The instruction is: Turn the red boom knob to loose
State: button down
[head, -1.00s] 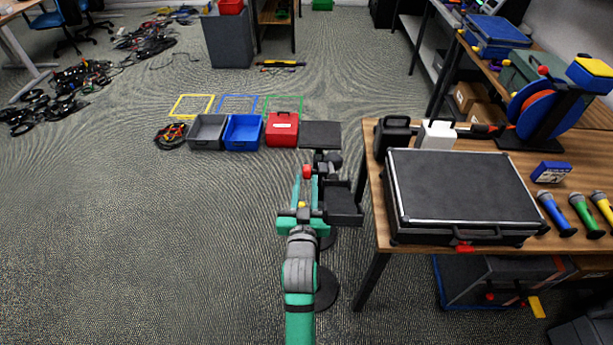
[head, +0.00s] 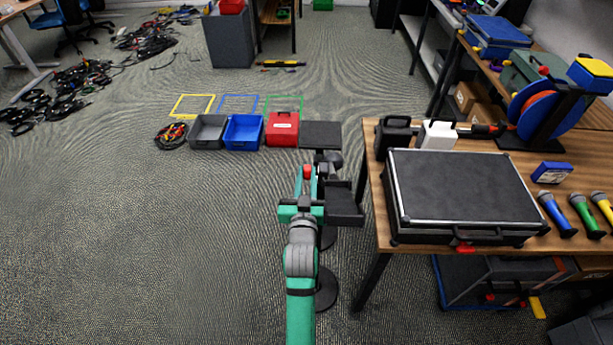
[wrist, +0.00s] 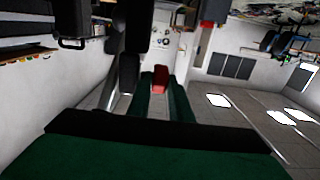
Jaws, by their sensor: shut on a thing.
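The red boom knob (head: 307,172) shows at the far end of my gripper in the head view, beside the dark stand on the floor left of the table. My gripper (head: 308,178) is green and reaches away from me, its fingers close around the knob. In the wrist view a red piece (wrist: 160,78) sits between the two green fingers of my gripper (wrist: 161,88), which are shut on it. My gripper hides part of the stand and boom, and I cannot read the knob's turn or any marking.
A dark flat plate (head: 320,134) and a dark tray (head: 343,206) are close to my gripper. The wooden table (head: 376,221) with a black case (head: 460,190) stands at right. Grey (head: 207,131), blue (head: 243,131) and red (head: 283,129) bins lie beyond.

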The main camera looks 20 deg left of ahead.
jog(key=shift+w+r+g+h, duration=0.1)
jog(key=shift+r+g+h, duration=0.2)
jog(key=shift+g, duration=1.1)
jog(key=shift+f, duration=0.1)
jog(key=c, duration=1.9)
grip_release()
jog(key=shift+o, duration=0.2)
jog(key=v, duration=1.1)
jog(key=shift+a, duration=0.1)
